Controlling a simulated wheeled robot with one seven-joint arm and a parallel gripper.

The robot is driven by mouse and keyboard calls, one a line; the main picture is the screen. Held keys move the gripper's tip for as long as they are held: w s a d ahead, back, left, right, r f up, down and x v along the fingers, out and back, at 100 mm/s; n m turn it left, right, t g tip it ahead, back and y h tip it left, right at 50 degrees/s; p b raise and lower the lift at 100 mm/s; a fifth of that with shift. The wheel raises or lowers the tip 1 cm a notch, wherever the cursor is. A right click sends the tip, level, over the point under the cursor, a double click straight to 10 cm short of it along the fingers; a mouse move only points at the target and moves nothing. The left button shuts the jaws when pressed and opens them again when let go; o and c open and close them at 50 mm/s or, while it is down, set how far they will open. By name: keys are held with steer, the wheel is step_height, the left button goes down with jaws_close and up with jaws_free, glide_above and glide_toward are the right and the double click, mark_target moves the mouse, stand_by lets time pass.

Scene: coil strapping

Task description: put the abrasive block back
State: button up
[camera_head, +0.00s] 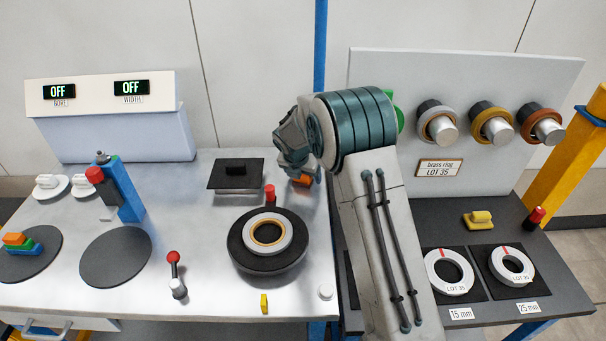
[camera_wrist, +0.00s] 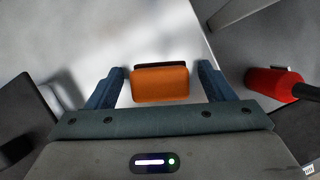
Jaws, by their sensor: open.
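An orange block (camera_wrist: 160,84) with a dark layer along its far edge, apparently the abrasive block, lies between the fingers of my gripper (camera_wrist: 161,71) in the wrist view. My fingers are open, with a gap on each side of the block. In the head view the orange block (camera_head: 302,181) shows just below my gripper at the right edge of the steel table (camera_head: 200,280). My wrist partly hides it. I cannot tell whether it rests on the table.
A black square plate (camera_head: 236,173) and a dark round stand (camera_head: 268,262) with rings are left of my gripper. A short red-topped item (camera_head: 269,192) stands close by. A dark side table (camera_head: 560,285) holds two white rings and a yellow item (camera_head: 478,220).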

steer(key=shift+r, duration=0.15)
steer(key=v, duration=1.2)
steer(key=s+d+r+m, duration=0.5)
steer(key=s+d+m, duration=0.1)
steer(key=s+m, duration=0.1)
steer(key=s+d+m+y, duration=0.1)
steer(key=s+d+m, duration=0.3)
steer(key=s+m, duration=0.8)
steer(key=s+d+m+g, duration=0.1)
steer(key=s+d+m, duration=0.4)
steer(key=s+m, duration=0.7)
steer(key=s, duration=0.2)
steer(key=shift+s+d+m+g+y, duration=0.2)
steer(key=shift+s+m+g+y, duration=0.1)
steer(key=shift+m+y, duration=0.1)
steer(key=shift+r, duration=0.1)
steer(key=shift+r+p, duration=0.65)
